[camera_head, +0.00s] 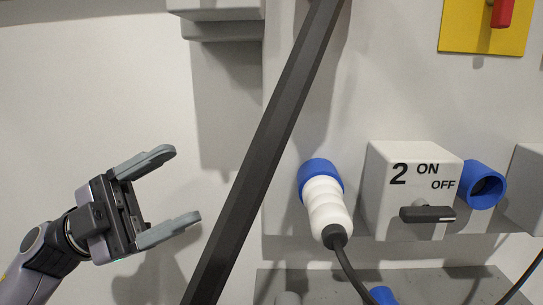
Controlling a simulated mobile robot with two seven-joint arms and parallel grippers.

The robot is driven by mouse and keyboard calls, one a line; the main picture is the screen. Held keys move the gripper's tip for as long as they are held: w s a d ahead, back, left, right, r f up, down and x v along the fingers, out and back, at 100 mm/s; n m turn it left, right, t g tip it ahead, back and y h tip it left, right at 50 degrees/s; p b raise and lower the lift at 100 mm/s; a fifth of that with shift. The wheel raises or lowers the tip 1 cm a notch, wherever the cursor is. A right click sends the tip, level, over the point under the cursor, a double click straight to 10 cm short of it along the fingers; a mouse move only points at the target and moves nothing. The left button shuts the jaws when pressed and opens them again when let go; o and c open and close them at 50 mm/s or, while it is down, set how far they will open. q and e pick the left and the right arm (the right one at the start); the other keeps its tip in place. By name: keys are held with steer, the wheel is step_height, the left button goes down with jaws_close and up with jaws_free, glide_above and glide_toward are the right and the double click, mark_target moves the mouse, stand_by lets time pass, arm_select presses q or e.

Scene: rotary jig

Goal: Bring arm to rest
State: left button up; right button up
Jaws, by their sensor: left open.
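My left gripper (188,186) is at the lower left in the head view, with its arm coming in from the lower left corner. Its two grey fingers are spread wide and nothing is between them. It is in front of a plain pale wall, to the left of a long dark bar. My right gripper is not in the picture.
The dark bar (262,160) slants across the middle. Right of it, a blue-and-white plug (326,203) with a black cable hangs beside a switch box (390,195) marked 2, ON, OFF. A blue socket (482,185) and a yellow plate (470,30) with a red handle are farther right.

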arm_select(q)
steer(key=w+a+f+n+t+y+p, duration=0.1)
steer(key=w+a+f+n+t+y, duration=0.2)
steer(key=f+n+t+y, duration=0.6)
steer(key=w+a+f+n+t+y+p, duration=0.1)
steer(key=w+a+f+n+t+y, duration=0.3)
steer(key=f+n+t, duration=0.75)
steer(key=s+f+n+g+y, duration=0.3)
steer(key=s+f, duration=0.6)
steer(key=f, duration=0.4)
steer(key=s+a+f+n+g+y+p, duration=0.1)
steer(key=s+f+n+g+y, duration=0.2)
steer(key=f, duration=1)
steer(key=s+g+y, duration=0.2)
steer(key=s+g, duration=0.2)
steer(key=s, duration=0.2)
steer(key=shift+s+f, duration=0.15)
steer(key=shift+s, duration=0.05)
steer(key=shift+n+g, duration=0.25)
